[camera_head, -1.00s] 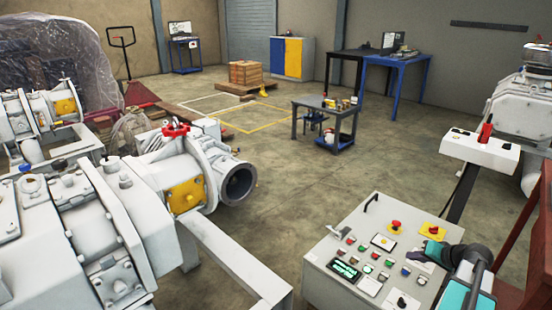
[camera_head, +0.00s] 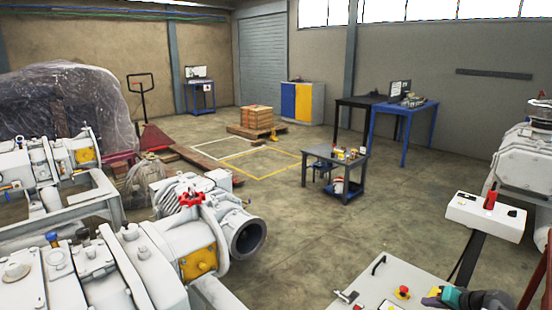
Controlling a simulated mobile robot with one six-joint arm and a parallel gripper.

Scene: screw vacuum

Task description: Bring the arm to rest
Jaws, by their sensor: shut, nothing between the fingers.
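My gripper (camera_head: 434,298) shows at the bottom right edge of the head view, dark with a teal part behind it. It is shut and holds nothing. It is above or in front of the right side of the grey control panel (camera_head: 372,290); the gap between them cannot be judged. A red emergency button (camera_head: 402,292) on the panel is just left of my gripper. Most of my arm and the lower part of the panel are cut off by the picture's edge.
A white pedestal box with a red switch (camera_head: 489,202) stands to the right. White pump machinery (camera_head: 150,262) with a red valve wheel (camera_head: 192,199) fills the lower left. A small grey cart (camera_head: 335,172) stands mid-floor. The concrete floor between is open.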

